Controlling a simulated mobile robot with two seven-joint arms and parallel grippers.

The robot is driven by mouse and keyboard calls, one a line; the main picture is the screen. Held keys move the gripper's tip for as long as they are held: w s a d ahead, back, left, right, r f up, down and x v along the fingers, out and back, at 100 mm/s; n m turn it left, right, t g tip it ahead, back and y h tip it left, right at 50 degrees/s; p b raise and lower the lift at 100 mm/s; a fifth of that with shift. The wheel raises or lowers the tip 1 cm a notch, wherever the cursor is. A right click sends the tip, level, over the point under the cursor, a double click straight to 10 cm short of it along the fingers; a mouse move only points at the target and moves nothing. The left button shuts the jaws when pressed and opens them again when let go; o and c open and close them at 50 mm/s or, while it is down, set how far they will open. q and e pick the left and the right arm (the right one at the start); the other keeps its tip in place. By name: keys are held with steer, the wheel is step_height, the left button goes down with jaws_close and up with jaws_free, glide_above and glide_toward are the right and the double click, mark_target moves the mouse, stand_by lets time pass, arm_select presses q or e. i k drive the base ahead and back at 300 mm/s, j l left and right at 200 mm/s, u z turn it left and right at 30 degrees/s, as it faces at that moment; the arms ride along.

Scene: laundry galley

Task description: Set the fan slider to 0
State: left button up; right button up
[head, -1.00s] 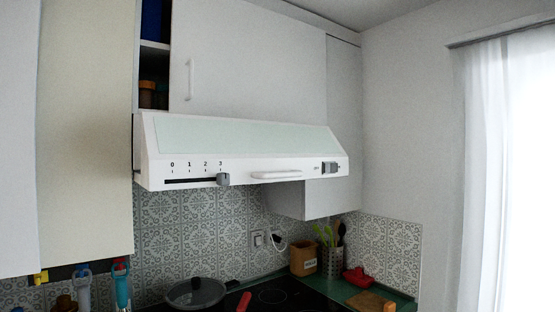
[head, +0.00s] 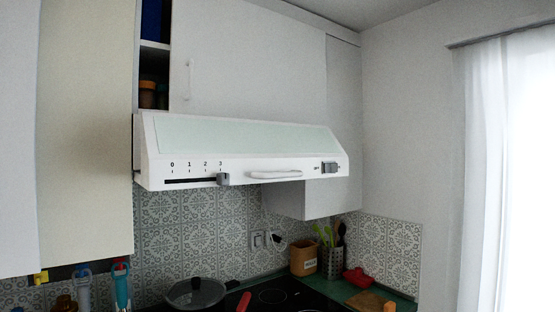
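The white range hood (head: 240,158) hangs under the upper cabinets in the middle of the head view. Its fan slider (head: 223,179) is a grey knob at the right end of a dark horizontal slot (head: 188,181), below the mark 3. The marks 0, 1, 2 and 3 run from left to right above the slot, with 0 (head: 172,164) at the left end. Neither of my grippers is in view.
A grey switch (head: 330,168) and a pale handle (head: 276,175) are also on the hood front. Below are a lidded pan (head: 195,293), a dark cooktop (head: 273,297) and a utensil holder (head: 332,262). The space before the hood is clear.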

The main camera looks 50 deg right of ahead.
mark_target(223, 179)
steer(key=l+z, duration=0.2)
steer(key=z, duration=1.25)
steer(key=k+l, duration=0.05)
